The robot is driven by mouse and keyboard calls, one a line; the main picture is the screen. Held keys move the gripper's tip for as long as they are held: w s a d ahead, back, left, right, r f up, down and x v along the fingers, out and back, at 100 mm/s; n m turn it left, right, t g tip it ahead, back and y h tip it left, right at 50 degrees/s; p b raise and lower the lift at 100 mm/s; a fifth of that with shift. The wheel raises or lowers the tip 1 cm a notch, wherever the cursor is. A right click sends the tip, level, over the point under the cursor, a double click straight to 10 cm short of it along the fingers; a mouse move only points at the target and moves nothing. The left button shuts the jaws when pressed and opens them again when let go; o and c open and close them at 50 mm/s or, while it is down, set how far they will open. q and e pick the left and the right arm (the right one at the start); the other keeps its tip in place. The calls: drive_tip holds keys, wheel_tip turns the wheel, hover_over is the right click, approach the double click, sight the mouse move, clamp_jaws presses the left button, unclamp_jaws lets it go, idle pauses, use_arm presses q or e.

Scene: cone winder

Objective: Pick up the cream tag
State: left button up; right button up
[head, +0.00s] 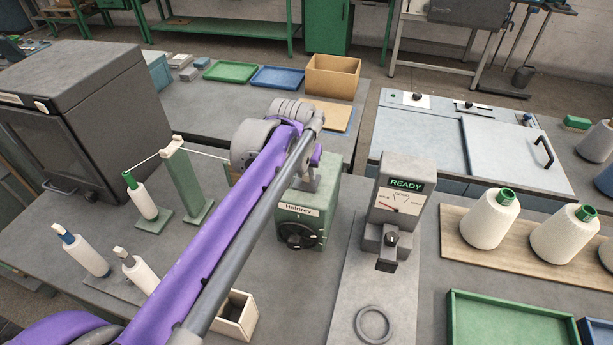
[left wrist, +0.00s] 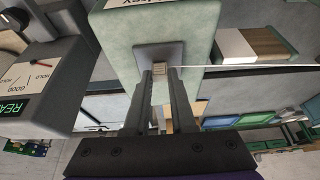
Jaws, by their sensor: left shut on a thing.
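My left arm crosses the head view from the lower left. Its gripper (head: 311,181) points down at the top of the green Haldrey box (head: 320,228). In the left wrist view, the gripper (left wrist: 161,76) is shut on a small cream piece (left wrist: 160,70), which looks like the cream tag. The piece is by a grey square plate (left wrist: 152,51) on the box; whether it touches the plate is unclear. A white thread (left wrist: 250,67) runs right from it. In the head view my arm and gripper hide the piece. My right gripper is in neither view.
A green thread post (head: 185,185) and white bobbins (head: 142,201) stand left of my arm. A grey READY gauge (head: 398,200) stands close right of the box. A small open cream box (head: 247,322) is below my arm. Cones (head: 490,222) stand on a board at right.

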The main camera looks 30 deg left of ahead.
sight(306, 175)
use_arm(q)
drive_tip(key=shift+r, duration=0.1)
wheel_tip(306, 175, up, 13)
drive_tip(key=p, duration=0.3)
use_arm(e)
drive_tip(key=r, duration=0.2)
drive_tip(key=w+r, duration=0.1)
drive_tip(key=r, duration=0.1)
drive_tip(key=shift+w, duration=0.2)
